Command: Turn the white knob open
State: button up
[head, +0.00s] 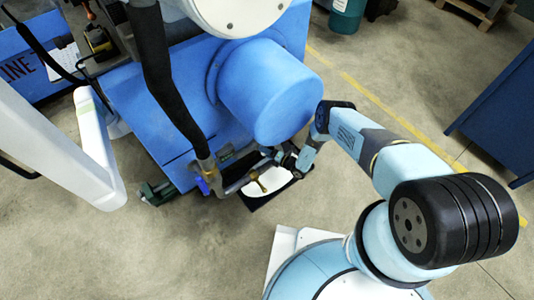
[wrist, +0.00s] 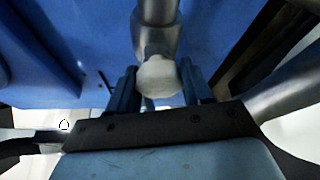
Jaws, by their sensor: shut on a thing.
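The white knob (wrist: 158,77) is a small rounded piece at the lower end of a grey metal pipe in the wrist view. My gripper (wrist: 160,88) has one dark finger on each side of the knob and is shut on it. Its lower part is hidden behind the dark gripper body. In the head view my gripper (head: 281,156) is at the pipework under the round blue housing. The knob cannot be made out there.
The blue grinder (head: 270,92) stands close above my gripper. A brass-coloured handle (head: 257,180) and a metal pipe (head: 233,187) are just left of it. A blue cabinet (head: 505,110) stands at the right. The floor between is clear.

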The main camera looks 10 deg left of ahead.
jog(key=shift+w+d+r, duration=0.1)
jog(key=shift+w, duration=0.3)
jog(key=o, duration=1)
jog(key=shift+s, duration=0.15)
jog(key=shift+o, duration=0.2)
jog(key=shift+s, duration=0.1)
jog(key=v, duration=1.3)
jog(key=shift+s+d, duration=0.15)
jog(key=shift+d, duration=0.2)
